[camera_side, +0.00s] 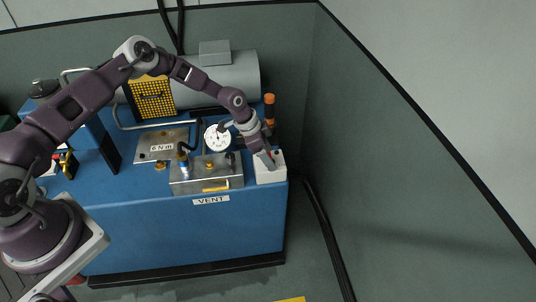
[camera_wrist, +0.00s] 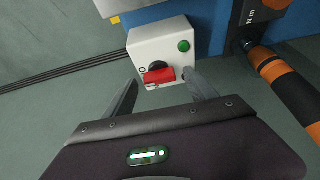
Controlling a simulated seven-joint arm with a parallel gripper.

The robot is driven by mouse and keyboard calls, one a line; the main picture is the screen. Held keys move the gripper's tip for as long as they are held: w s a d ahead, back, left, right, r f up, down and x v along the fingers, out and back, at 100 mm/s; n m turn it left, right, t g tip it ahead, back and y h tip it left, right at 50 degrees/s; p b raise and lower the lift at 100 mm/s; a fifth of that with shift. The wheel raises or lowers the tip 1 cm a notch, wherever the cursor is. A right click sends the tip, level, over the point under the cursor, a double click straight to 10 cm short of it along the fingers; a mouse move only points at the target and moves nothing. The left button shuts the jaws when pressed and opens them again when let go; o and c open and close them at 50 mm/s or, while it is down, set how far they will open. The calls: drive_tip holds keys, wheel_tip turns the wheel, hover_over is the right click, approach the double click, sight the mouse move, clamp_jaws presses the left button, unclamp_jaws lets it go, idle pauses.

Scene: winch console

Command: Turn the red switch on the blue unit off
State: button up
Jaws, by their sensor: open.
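The red switch (camera_wrist: 159,76) is a red handle on a small white box (camera_wrist: 157,47) fixed at the corner of the blue unit (camera_side: 150,238). In the wrist view the handle lies roughly crosswise, slightly tilted, with a dark dial and small markings behind it. A green button (camera_wrist: 184,46) sits beside it on the box. My gripper (camera_wrist: 158,88) is open, its two fingers on either side of the handle, apart from it as far as I can tell. In the side view my gripper (camera_side: 268,158) is over the white box (camera_side: 270,175), partly hiding the switch.
A metal block (camera_side: 207,181) with a lever and knobs stands left of the white box, above a VENT label (camera_side: 211,200). A round gauge (camera_side: 217,138) is close to my wrist. An orange-and-black handle (camera_wrist: 285,82) rises nearby.

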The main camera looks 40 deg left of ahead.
drive_tip(key=v, duration=0.7)
drive_tip(key=s+r+n+y, duration=0.1)
drive_tip(key=s+r, duration=0.4)
drive_tip(key=r, duration=0.4)
drive_tip(key=s+a+r+n+y, duration=0.15)
drive_tip(key=s+r, duration=0.25)
drive_tip(key=r, duration=0.4)
drive_tip(key=s+r+y, duration=0.2)
drive_tip(key=s+r, duration=0.3)
drive_tip(key=r, duration=0.4)
drive_tip(key=s+r+n+t, duration=0.1)
drive_tip(key=s+r+n, duration=0.2)
drive_tip(key=s, duration=0.9)
drive_tip(key=s+d+r+n+t+h, duration=0.1)
drive_tip(key=s+r+n, duration=0.2)
drive_tip(key=s, duration=0.9)
drive_tip(key=shift+s+r+n+t, duration=0.15)
drive_tip(key=shift+r+n+t, duration=0.2)
drive_tip(key=shift+r, duration=0.15)
